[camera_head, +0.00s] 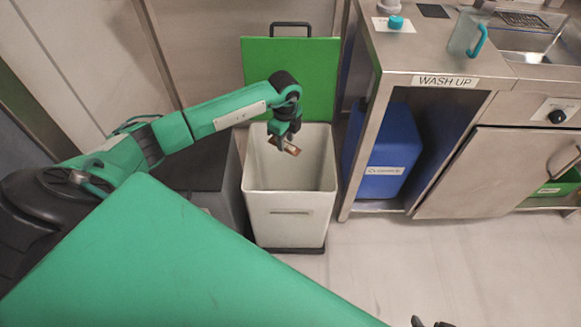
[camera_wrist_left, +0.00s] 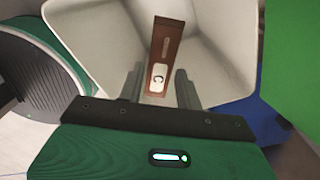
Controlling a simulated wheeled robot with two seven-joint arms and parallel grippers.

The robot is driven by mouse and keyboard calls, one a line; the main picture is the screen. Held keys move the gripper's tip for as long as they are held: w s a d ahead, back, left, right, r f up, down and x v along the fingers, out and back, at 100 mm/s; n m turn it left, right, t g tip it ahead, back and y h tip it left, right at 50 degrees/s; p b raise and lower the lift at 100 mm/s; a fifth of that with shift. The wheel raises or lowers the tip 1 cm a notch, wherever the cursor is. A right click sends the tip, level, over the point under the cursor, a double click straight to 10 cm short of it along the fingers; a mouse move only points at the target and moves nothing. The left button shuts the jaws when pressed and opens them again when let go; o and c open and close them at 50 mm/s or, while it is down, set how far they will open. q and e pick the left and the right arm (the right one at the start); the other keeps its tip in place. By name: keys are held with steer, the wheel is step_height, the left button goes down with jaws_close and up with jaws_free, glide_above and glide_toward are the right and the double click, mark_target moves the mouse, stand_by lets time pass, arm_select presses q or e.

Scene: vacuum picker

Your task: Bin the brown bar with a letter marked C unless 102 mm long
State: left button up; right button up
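The brown bar (camera_head: 291,149) is in my left gripper (camera_head: 283,143), above the opening of the light grey bin (camera_head: 290,226). In the left wrist view the bar (camera_wrist_left: 165,45) lies between the two fingers of the gripper (camera_wrist_left: 160,75). A pale label with a letter C shows on its near end. The bar is tilted, and its length cannot be read. The bin's inside (camera_wrist_left: 100,30) shows below the bar, with nothing seen in it. Two dark fingertips of my right gripper (camera_head: 429,323) show apart at the bottom edge; the rest is out of view.
The bin's green lid (camera_head: 290,75) stands raised behind it. A blue container (camera_head: 390,160) stands under the steel counter marked WASH UP (camera_head: 444,81). A teal-handled jug (camera_head: 465,38) stands by the sink (camera_head: 530,42). The floor (camera_head: 400,260) right of the bin is clear.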

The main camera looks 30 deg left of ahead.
arm_select(q)
steer(key=o, duration=0.3)
step_height(320, 180, up, 14)
steer(key=p, duration=0.1)
steer(key=shift+p, duration=0.35)
arm_select(e)
steer(key=s+d+g, duration=0.1)
steer(key=s+d+r+g+h, duration=0.1)
steer(key=d, duration=0.1)
steer(key=shift+s+d+r, duration=0.15)
steer(key=shift+s+d, duration=0.05)
steer(key=shift+s, duration=0.2)
arm_select(q)
steer(key=shift+f, duration=0.15)
